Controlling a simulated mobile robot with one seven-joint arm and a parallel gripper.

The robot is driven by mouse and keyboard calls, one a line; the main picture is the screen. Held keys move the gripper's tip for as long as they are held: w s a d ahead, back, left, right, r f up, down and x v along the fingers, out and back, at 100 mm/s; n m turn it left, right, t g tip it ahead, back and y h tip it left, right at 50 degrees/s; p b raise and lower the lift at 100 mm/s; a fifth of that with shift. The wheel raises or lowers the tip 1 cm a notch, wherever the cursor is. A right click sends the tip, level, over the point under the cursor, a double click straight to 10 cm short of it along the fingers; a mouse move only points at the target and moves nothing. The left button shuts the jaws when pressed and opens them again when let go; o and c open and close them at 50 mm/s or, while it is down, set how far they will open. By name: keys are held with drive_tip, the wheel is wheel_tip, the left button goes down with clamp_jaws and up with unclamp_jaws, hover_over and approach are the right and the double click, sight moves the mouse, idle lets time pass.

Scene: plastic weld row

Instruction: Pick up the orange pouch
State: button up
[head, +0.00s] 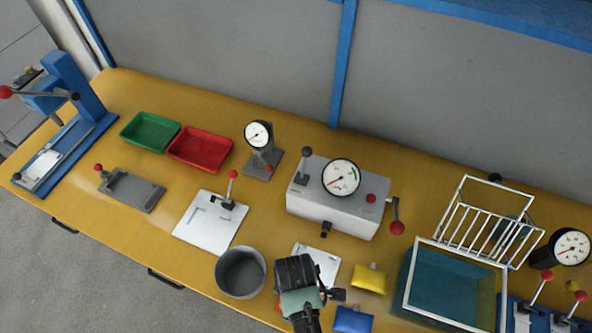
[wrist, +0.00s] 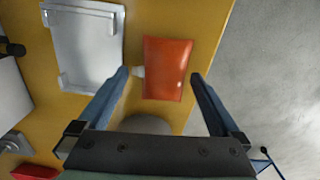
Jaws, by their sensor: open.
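The orange pouch (wrist: 168,68) lies flat on the yellow bench in the wrist view, with a small white spout on its left side. My gripper (wrist: 160,75) is open and empty, its two fingers pointing at the pouch, one to each side of it in the picture. I cannot tell the height left between the fingertips and the pouch. In the head view my gripper (head: 296,275) hangs over the bench's front edge area and hides most of the pouch; only an orange sliver shows at its left.
A grey bin (head: 240,272) stands close left of my gripper. A white plate (head: 316,262) lies just behind it. A yellow pouch (head: 369,279) and a blue pouch (head: 353,320) lie to the right, before a water tank (head: 404,304). A gauge box (head: 330,208) stands farther back.

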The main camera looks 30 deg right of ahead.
drive_tip(key=c, duration=1.1)
drive_tip(key=shift+r, duration=0.15)
wheel_tip(320, 180, up, 10)
drive_tip(key=shift+f, duration=0.1)
